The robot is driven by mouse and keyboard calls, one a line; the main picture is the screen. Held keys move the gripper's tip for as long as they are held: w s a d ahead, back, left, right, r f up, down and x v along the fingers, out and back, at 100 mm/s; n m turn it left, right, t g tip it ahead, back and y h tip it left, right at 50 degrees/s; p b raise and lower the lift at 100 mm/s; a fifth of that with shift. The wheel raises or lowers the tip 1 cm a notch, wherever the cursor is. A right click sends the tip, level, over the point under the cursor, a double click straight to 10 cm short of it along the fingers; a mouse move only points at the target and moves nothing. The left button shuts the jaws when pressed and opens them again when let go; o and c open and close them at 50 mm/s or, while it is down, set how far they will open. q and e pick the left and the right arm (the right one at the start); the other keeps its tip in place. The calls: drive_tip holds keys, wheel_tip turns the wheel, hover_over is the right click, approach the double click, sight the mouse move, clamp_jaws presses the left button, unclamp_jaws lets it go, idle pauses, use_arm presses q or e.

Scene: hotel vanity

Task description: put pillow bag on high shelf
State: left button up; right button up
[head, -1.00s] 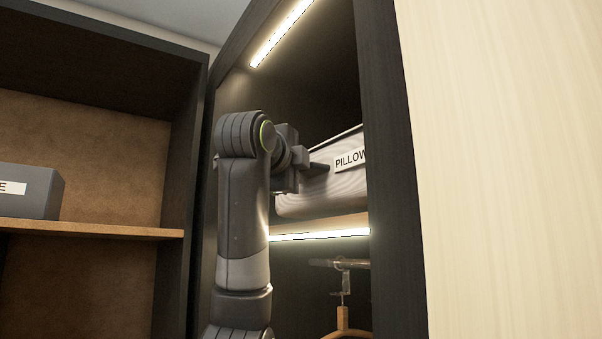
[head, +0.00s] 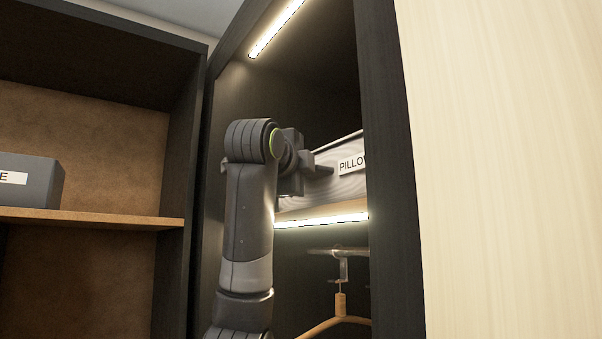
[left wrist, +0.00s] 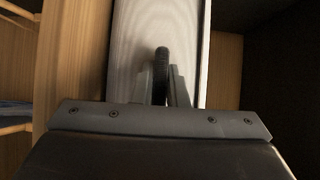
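The pillow bag (head: 322,188), pale grey with a "PILLOW" label, is on the high shelf (head: 335,209) inside the closet in the head view. The closet's front post hides its right part. My left gripper (head: 318,171) is at the bag's front face, left of the label. In the left wrist view the bag (left wrist: 135,45) runs away from the gripper. The left fingers (left wrist: 163,88) are close together around a dark upright strap or handle on the bag. My right gripper is in neither view.
A light strip (head: 325,220) runs under the shelf edge. Below are a rail and a wooden hanger (head: 340,305). The dark post (head: 385,150) stands close on the right. A grey box (head: 35,185) sits on the left cabinet's shelf. Space above the bag is clear.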

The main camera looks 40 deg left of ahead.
use_arm(q)
drive_tip(key=o, duration=0.5)
drive_tip(key=shift+s+r, duration=0.2)
drive_tip(key=shift+s, duration=0.15)
drive_tip(key=shift+c, duration=0.2)
drive_tip(key=shift+o, duration=0.4)
drive_tip(key=shift+s, duration=0.2)
drive_tip(key=shift+w+f, duration=0.1)
drive_tip(key=shift+d+f+b, duration=0.1)
drive_tip(key=shift+b, duration=0.25)
drive_tip(key=b+v, duration=1.2)
drive_tip(key=v, duration=0.5)
drive_tip(key=shift+s, duration=0.25)
drive_tip(key=shift+w, duration=0.1)
